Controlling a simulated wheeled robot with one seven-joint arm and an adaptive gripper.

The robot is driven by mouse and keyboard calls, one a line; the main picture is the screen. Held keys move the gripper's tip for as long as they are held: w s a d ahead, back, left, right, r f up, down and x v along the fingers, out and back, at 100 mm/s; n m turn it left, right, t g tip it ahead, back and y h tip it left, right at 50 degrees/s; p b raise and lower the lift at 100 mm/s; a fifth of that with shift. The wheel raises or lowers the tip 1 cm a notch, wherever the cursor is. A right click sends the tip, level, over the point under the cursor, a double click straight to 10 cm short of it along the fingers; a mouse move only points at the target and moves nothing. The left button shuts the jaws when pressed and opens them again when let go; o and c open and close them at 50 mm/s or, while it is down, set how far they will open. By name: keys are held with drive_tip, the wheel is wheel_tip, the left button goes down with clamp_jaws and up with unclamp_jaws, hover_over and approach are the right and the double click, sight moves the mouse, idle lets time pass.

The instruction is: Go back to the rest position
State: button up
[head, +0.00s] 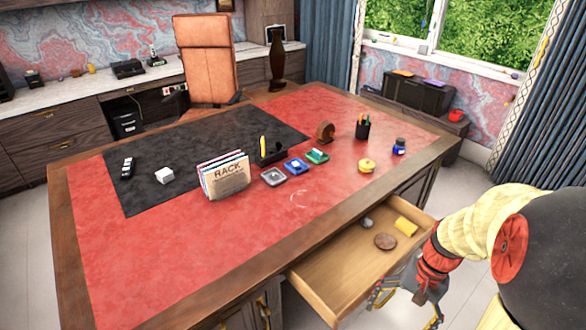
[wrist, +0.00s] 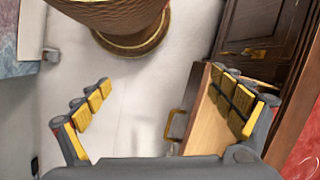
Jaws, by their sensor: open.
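My gripper (head: 405,305) is at the lower right of the head view, at the front right corner of an open drawer (head: 318,281). In the wrist view my gripper (wrist: 165,105) has its two yellow-padded fingers wide apart with nothing between them. The drawer (wrist: 201,127) shows there beside the right finger, with its handle (wrist: 174,126) between the fingers' lines of sight. I cannot tell whether the finger touches the drawer. The drawer holds a yellow block (head: 406,226), a round brown thing (head: 385,241) and a small grey thing (head: 367,223).
The red-topped desk (head: 130,260) bears a file rack (head: 225,176), a pen cup (head: 362,129), a yellow round pot (head: 366,165), a blue bottle (head: 399,146) and several small items. An orange chair (head: 206,60) stands behind. Pale floor (wrist: 105,125) lies open below my gripper.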

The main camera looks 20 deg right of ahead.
drive_tip(key=w+a+r+n+t+h, duration=0.3)
drive_tip(key=a+r+n+t, duration=0.3)
drive_tip(key=a+r, duration=1.2)
drive_tip(key=r+n, duration=0.1)
drive_tip(key=n, duration=0.3)
drive_tip(key=shift+w+r+n, duration=0.15)
drive_tip(key=shift+r+n, duration=0.1)
drive_tip(key=shift+n, duration=0.05)
